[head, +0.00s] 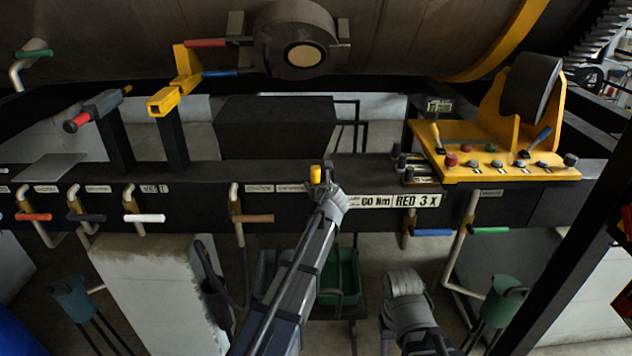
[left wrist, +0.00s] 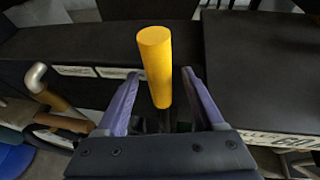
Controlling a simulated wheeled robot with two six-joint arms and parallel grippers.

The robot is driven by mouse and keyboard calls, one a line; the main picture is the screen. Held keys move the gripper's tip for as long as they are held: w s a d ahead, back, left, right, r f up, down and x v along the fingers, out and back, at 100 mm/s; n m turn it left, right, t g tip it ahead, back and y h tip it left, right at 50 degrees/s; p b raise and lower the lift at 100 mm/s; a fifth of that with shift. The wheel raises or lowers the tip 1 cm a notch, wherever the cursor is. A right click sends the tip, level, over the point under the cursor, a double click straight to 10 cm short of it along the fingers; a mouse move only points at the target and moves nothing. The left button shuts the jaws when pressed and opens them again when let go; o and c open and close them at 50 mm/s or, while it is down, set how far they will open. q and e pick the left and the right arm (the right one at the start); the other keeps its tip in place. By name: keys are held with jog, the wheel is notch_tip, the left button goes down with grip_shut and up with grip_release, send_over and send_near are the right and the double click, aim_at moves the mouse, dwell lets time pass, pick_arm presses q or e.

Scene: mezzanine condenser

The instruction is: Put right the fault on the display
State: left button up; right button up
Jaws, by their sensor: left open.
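A yellow cylindrical handle (head: 315,175) stands at the front edge of the dark beam. My left gripper (head: 326,188) is at this handle. In the left wrist view the yellow handle (left wrist: 155,62) stands between the open fingers of my left gripper (left wrist: 157,88), with gaps on both sides. A yellow console (head: 490,160) at the right carries knobs, switches and a dark rounded unit (head: 531,88); I cannot read any display on it. A small dark panel (head: 439,106) with pale marks is behind the console. My right gripper (head: 405,285) is low, apart from everything; its fingers cannot be made out.
A label reading "60 Nm RED 3 X" (head: 395,201) is on the beam. Pipes with red, white, brown, blue and green handles hang along the front. A red-ended lever (head: 92,110) and a yellow bracket (head: 164,100) stand at the left. A green crate (head: 340,277) is below.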

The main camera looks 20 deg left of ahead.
pick_arm(q)
jog(key=p+v, duration=0.1)
jog(key=v, duration=0.4)
jog(key=shift+s+r, duration=0.1)
jog(key=s+d+f+n+g+h+b, duration=0.1)
jog(key=s+d+f+n+g+b, duration=0.1)
jog(key=s+d+f+n+g, duration=0.2)
jog(key=s+d+f+n+g+h+b, duration=0.2)
jog(key=s+f+n, duration=0.8)
jog(key=s, duration=1)
jog(key=s+d+f+n+g+h+b, duration=0.2)
jog(key=s+d+f+n+g, duration=0.4)
jog(key=s+d+n, duration=0.3)
jog(key=s+f+n+b, duration=0.1)
jog(key=s+n, duration=0.2)
jog(key=shift+s+n, duration=0.3)
jog(key=shift+n, duration=0.1)
jog(key=shift+d, duration=0.15)
